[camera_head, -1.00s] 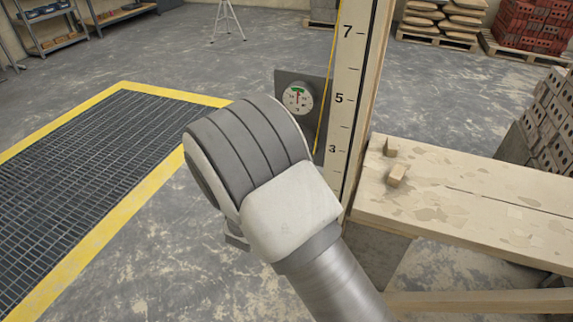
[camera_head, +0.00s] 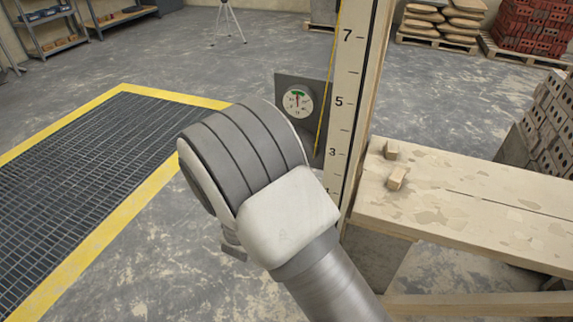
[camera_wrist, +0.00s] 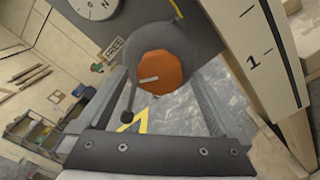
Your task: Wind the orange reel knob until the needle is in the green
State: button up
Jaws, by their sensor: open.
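The orange reel knob (camera_wrist: 165,78) faces me in the wrist view, in front of a dark grey reel (camera_wrist: 150,40). A pale mark shows on its face. A small crank with a ball end (camera_wrist: 127,116) hangs at its lower left. My gripper (camera_wrist: 158,88) is open, with one finger on each side of the knob; contact cannot be told. The gauge (camera_head: 297,101) sits on a grey plate behind the post in the head view. Its green band is at the top and the needle points roughly up toward it. My wrist hides the knob in the head view.
The numbered post (camera_head: 346,100) stands right of the gauge, with a yellow line along it. A plank bench (camera_head: 460,200) with two small wood blocks is at the right. A yellow-edged floor grate (camera_head: 90,150) lies left. Floor behind is open.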

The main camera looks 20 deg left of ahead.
jog(key=s+a+p, duration=0.1)
jog(key=s+p, duration=0.1)
jog(key=s, duration=1.4)
jog(key=shift+a+r, duration=0.1)
dwell(0.5)
